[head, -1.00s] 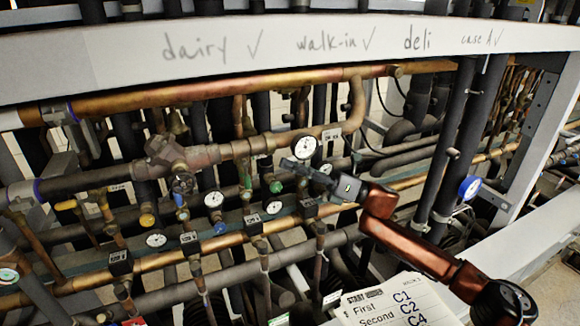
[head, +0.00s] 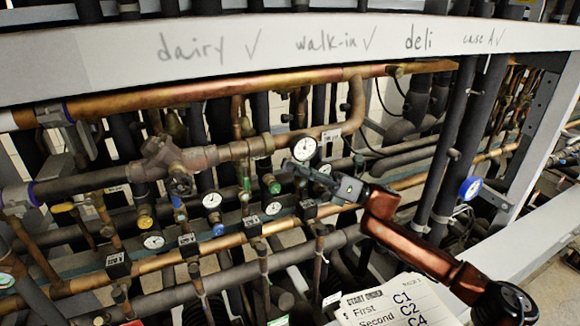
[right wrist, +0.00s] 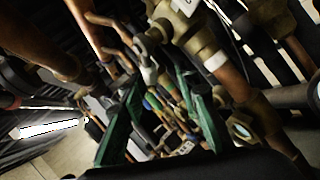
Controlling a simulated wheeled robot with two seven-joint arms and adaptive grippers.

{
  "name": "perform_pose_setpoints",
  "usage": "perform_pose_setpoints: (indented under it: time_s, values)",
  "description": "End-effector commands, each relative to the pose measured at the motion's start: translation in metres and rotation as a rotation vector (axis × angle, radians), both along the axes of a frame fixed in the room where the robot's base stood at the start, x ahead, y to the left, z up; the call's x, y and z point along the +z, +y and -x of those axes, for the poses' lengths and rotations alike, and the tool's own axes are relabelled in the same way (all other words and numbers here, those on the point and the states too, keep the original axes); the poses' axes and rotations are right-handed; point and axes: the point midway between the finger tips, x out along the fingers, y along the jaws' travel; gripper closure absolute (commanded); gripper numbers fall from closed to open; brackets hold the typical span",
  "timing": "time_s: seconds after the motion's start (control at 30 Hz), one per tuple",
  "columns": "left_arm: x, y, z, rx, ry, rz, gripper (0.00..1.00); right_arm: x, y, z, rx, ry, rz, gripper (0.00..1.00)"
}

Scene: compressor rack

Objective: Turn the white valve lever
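My right gripper (head: 290,166) reaches in from the right among the pipes, just below a white round gauge (head: 304,149). In the right wrist view its two green fingers (right wrist: 158,82) stand apart, with no object clearly held between them. A pale, whitish lever-like piece (right wrist: 146,62) shows just beyond the gap between the fingertips; I take it for the white valve lever, though the picture is dark. In the head view I cannot make out this lever for certain near the gripper. My left gripper is not in view.
Copper pipes (head: 200,92) and dark insulated pipes crowd the rack, with several gauges and coloured valve caps. A white beam (head: 330,38) with handwritten labels crosses above. A paper card (head: 395,303) stands below my right arm.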

Motion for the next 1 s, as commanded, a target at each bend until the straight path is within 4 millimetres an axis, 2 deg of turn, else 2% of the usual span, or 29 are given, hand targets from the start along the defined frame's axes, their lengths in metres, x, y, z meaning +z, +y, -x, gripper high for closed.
perform_pose_setpoints:
  time_s: [0.3, 0.5, 0.7, 1.0]
  values:
    - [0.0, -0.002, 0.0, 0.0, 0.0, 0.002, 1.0, -0.022, -0.058, 0.008, -0.006, 0.004, 0.0, 0.71]
    - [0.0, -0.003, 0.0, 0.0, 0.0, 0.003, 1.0, -0.034, -0.09, 0.014, -0.004, 0.004, 0.0, 0.71]
    - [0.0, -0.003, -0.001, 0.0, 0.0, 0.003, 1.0, -0.039, -0.105, 0.016, -0.004, 0.002, 0.0, 0.71]
    - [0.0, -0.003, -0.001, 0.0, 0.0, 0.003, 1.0, -0.039, -0.106, 0.017, -0.003, 0.002, 0.001, 0.71]
